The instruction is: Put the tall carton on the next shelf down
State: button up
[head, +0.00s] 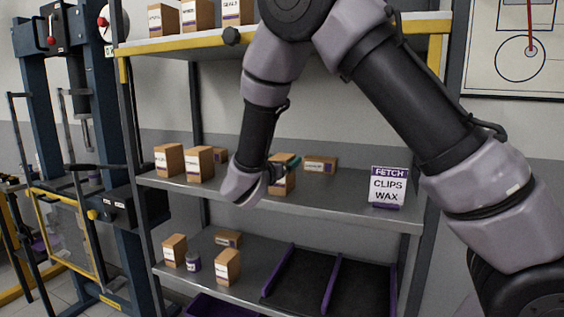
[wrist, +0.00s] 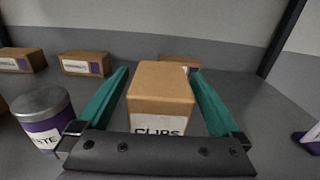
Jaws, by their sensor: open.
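A tall brown carton (head: 283,183) with a white and purple label stands upright on the middle shelf (head: 335,199). In the wrist view this carton (wrist: 161,88) stands between the two teal fingers, its label reading CLIPS, partly cut off by the gripper's front bar. My gripper (wrist: 160,72) is open, one finger on each side of the carton, with narrow gaps showing. In the head view my gripper (head: 282,162) is at the carton, partly hiding it. The shelf below (head: 228,290) holds several items.
A paste tin (wrist: 42,118) stands close left of my gripper. Low cartons (wrist: 86,63) lie behind. Two cartons (head: 168,160) (head: 199,164) stand left; a FETCH CLIPS WAX sign (head: 388,187) stands right. Below are small cartons (head: 228,266), a tin (head: 193,262) and a dark purple-edged divided tray (head: 328,285).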

jog(key=v, duration=1.2)
jog(key=shift+r, duration=0.1)
